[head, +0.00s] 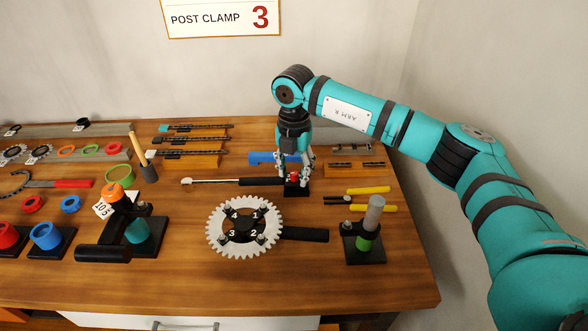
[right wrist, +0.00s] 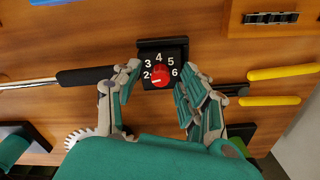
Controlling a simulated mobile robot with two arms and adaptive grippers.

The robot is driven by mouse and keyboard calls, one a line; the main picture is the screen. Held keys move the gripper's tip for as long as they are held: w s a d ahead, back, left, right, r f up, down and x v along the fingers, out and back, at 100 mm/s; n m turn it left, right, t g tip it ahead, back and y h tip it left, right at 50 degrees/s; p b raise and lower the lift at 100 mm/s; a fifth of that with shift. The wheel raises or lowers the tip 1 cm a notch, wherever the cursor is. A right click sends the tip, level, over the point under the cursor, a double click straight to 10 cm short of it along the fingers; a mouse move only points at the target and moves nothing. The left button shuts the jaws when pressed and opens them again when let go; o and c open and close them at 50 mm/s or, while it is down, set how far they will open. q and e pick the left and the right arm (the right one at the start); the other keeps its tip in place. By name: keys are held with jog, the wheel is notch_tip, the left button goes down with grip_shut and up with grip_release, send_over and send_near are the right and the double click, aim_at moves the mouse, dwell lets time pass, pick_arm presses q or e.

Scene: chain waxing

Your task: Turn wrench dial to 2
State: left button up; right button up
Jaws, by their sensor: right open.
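The wrench (head: 232,181) lies on the table, with a chrome shaft and black handle; its handle also shows in the right wrist view (right wrist: 86,76). At the handle's right end is a black dial plate (right wrist: 165,50) with white numbers 2 to 6 visible and a red knob (right wrist: 161,78). The knob has a pale mark on its left part, beside the 2; its exact setting is hard to tell. The red knob also shows in the head view (head: 294,176). My right gripper (head: 297,168) points down over the dial, open, its fingers on either side of the knob. My left gripper is not in view.
A white chainring (head: 214,226) numbered 1 to 4 lies in front. A post clamp stand (head: 366,243) and yellow-handled pliers (head: 370,190) are to the right. A mallet (head: 147,170) and chain racks (head: 195,160) lie at left and back.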

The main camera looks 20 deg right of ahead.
aim_at(294, 173)
notch_tip(294, 173, up, 12)
dwell(0.5)
